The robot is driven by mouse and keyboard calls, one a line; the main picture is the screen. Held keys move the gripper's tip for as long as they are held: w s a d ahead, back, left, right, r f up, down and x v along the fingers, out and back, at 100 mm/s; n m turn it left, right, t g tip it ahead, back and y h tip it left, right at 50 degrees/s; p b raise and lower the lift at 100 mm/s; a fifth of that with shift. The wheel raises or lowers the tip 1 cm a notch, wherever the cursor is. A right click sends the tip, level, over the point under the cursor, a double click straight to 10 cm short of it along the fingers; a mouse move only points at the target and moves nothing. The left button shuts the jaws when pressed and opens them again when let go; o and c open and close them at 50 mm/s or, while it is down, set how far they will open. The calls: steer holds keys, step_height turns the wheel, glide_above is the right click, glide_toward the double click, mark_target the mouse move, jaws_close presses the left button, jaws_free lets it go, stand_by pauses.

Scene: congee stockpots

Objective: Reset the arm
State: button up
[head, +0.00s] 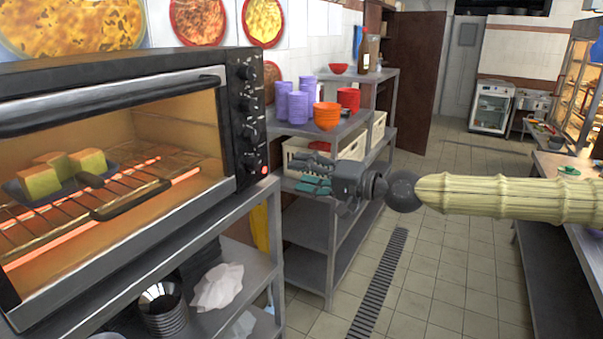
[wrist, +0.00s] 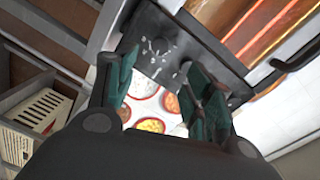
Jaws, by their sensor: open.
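My gripper (head: 316,177) reaches in from the right of the head view, to the right of the oven and in front of the shelf. Its teal fingers are apart and nothing is between them. In the wrist view my gripper (wrist: 165,95) also shows open and empty, with the oven's knob panel (wrist: 160,45) and wall pictures of food beyond it. The oven (head: 246,110) glows inside. A dark pan (head: 130,200) with several yellow-green blocks (head: 62,172) rests on its wire rack, handle toward the front.
A metal shelf (head: 327,130) behind my gripper holds purple, orange and red bowls and white crates (head: 295,157). Stacked metal bowls (head: 163,308) and a crumpled white cloth (head: 217,287) lie under the oven. A counter (head: 555,168) stands at right; the tiled floor between is clear.

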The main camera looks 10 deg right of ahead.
steer(key=s+a+f+g+h, duration=0.1)
steer(key=s+a+f, duration=0.15)
steer(key=f, duration=0.45)
steer(key=s+a+f+g, duration=0.1)
steer(key=s+a+f, duration=0.1)
steer(key=a+f, duration=0.35)
steer(key=s+a+f+g+h, duration=0.1)
steer(key=s+a+f, duration=0.1)
steer(key=f, duration=0.7)
steer(key=s+f+g+h, duration=0.1)
steer(key=s+f+g, duration=0.1)
steer(key=s+f, duration=0.6)
steer(key=s+f+g+h, duration=0.15)
steer(key=s+f, duration=0.35)
steer(key=f, duration=0.7)
steer(key=s+d+f+n+g+h, duration=0.1)
steer(key=s+d+f+h, duration=0.1)
steer(key=s+d+f, duration=0.35)
steer(key=s+d+f+g+h, duration=0.2)
steer(key=s+f, duration=0.6)
steer(key=s, duration=0.1)
steer(key=s+d+f+n+h, duration=0.1)
steer(key=s+d+f+h, duration=0.1)
steer(key=s+d, duration=0.3)
steer(key=s+d+f+n+h, duration=0.1)
steer(key=s+d, duration=0.4)
steer(key=d, duration=0.5)
steer(key=shift+f+g+h, duration=0.35)
steer(key=shift+f+h, duration=0.45)
steer(key=shift+h, duration=0.45)
